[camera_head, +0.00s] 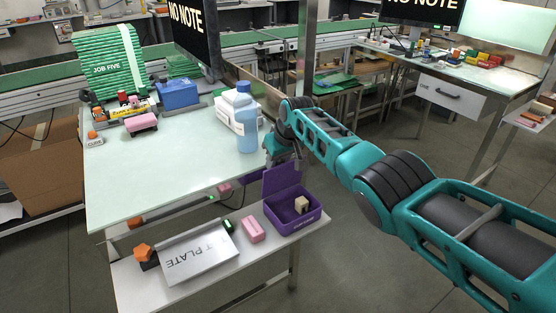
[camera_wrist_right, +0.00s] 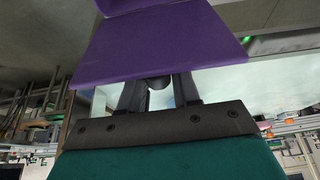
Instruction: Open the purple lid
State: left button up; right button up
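The purple box (camera_head: 300,222) sits on the lower white shelf at its right end. Its purple lid (camera_head: 282,178) stands raised at the back, so the inside shows, with a small beige block (camera_head: 301,204) in it. My right gripper (camera_wrist_right: 158,92) is just behind the lid. In the right wrist view the lid (camera_wrist_right: 155,45) covers the fingertips; the visible parts of the two fingers are apart, with a gap between them. Whether they touch the lid I cannot tell. In the head view the lid partly hides this gripper. My left gripper is out of view.
A pink block (camera_head: 252,229), a tilted plate sign (camera_head: 198,258) and an orange piece (camera_head: 142,251) are on the shelf left of the box. The white table (camera_head: 170,185) stands above, holding a blue bottle (camera_head: 246,125) near my right wrist.

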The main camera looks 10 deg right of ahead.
jog(key=o, duration=0.3)
jog(key=shift+f, duration=0.1)
jog(key=shift+o, duration=0.2)
jog(key=shift+p+v, duration=0.75)
jog(key=p+v, duration=0.3)
jog(key=v, duration=0.8)
jog(key=shift+r+p, duration=0.2)
jog(key=shift+p, duration=0.1)
